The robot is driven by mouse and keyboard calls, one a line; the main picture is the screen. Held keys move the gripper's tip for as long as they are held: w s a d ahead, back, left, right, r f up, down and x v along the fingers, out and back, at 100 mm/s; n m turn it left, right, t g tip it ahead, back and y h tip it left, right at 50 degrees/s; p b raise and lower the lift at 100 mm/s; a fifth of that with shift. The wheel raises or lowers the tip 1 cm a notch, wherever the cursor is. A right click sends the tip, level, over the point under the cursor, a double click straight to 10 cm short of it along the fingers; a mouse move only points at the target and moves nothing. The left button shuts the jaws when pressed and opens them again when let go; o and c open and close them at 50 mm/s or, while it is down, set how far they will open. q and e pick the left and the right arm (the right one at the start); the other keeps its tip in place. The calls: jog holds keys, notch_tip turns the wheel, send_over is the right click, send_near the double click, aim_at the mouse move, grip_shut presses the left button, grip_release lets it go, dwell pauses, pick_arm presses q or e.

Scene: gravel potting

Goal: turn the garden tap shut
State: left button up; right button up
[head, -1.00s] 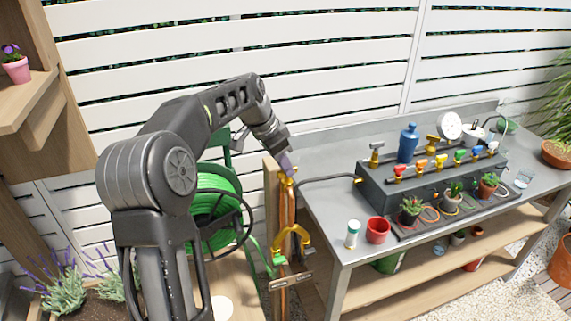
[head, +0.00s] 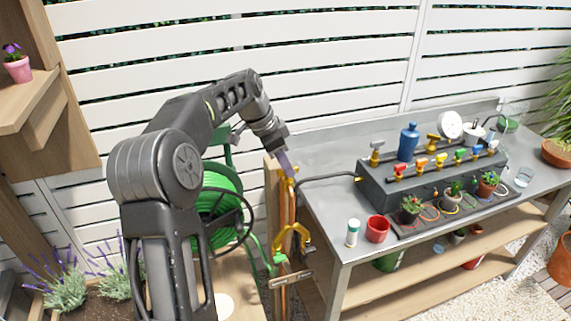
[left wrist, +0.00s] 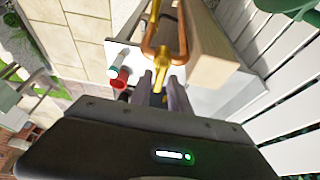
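The garden tap's brass top (head: 290,184) sits on a copper pipe (head: 284,205) fixed to a wooden post left of the bench. A yellow forked piece (head: 292,238) and a green hose fitting show lower down. My left gripper (head: 287,170) reaches the brass top from above. In the left wrist view the two fingertips (left wrist: 160,80) stand close on either side of a brass piece of the tap (left wrist: 159,88), seemingly gripping it. The copper loop (left wrist: 164,52) is just beyond. The fingers partly hide the brass piece. My right gripper is not in view.
A grey bench (head: 333,150) stands to the right, with a manifold of coloured valves (head: 430,175), a red cup (head: 377,230) and a white bottle (head: 352,233). A green hose reel (head: 218,205) is behind my left arm. A slatted white fence closes the back.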

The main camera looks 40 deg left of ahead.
pick_arm(q)
jog(key=shift+o, duration=0.9)
jog(key=v, duration=0.7)
jog(key=shift+r+b, duration=0.35)
jog(key=shift+r, duration=0.05)
jog(key=shift+a, duration=0.1)
